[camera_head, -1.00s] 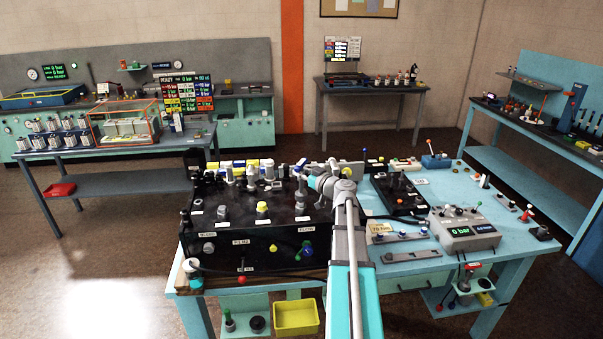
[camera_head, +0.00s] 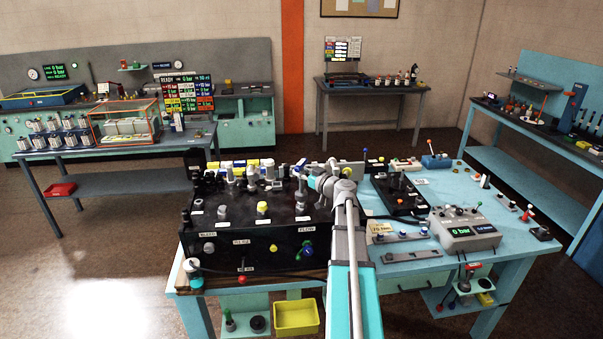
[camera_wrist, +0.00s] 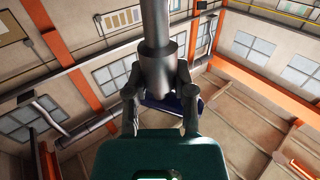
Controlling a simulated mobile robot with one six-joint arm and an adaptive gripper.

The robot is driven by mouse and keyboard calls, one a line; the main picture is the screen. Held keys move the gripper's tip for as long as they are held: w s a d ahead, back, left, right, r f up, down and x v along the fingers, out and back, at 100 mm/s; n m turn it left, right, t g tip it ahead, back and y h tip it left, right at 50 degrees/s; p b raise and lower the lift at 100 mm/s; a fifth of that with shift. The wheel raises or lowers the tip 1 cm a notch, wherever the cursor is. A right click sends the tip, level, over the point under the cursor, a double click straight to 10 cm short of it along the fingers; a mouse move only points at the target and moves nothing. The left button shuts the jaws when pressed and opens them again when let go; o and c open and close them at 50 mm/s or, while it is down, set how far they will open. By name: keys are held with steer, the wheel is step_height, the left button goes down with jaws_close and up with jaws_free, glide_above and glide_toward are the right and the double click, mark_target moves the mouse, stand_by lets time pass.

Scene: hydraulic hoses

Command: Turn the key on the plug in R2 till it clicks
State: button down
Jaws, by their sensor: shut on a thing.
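My gripper (camera_wrist: 159,92) is shut on a grey stepped cylinder (camera_wrist: 157,62) in the wrist view, with one dark finger on each side. A thinner grey rod runs on from the cylinder to the top of that view. In the head view my gripper (camera_head: 301,174) is at the back right of the black hose block (camera_head: 285,229). The block carries several grey fittings along its back and a front label (camera_head: 241,242) that looks like R1 R2. My wrist and gripper cover part of that area. I cannot make out the key or which port the held part sits in.
A grey fitting (camera_head: 217,214) and a yellow-topped one (camera_head: 262,211) stand on the block. To the right are a small black unit (camera_head: 400,195) and a gauge box (camera_head: 464,229) reading 0 bar. A yellow bin (camera_head: 296,317) sits below.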

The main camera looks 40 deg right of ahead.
mark_target(302, 193)
steer(key=shift+f+b, duration=1.55)
steer(key=shift+c, duration=1.9)
jaws_free()
steer(key=shift+s, duration=0.15)
steer(key=s+d, duration=0.1)
steer(key=s, duration=1)
steer(key=shift+s, duration=0.35)
steer(key=shift+d, duration=0.1)
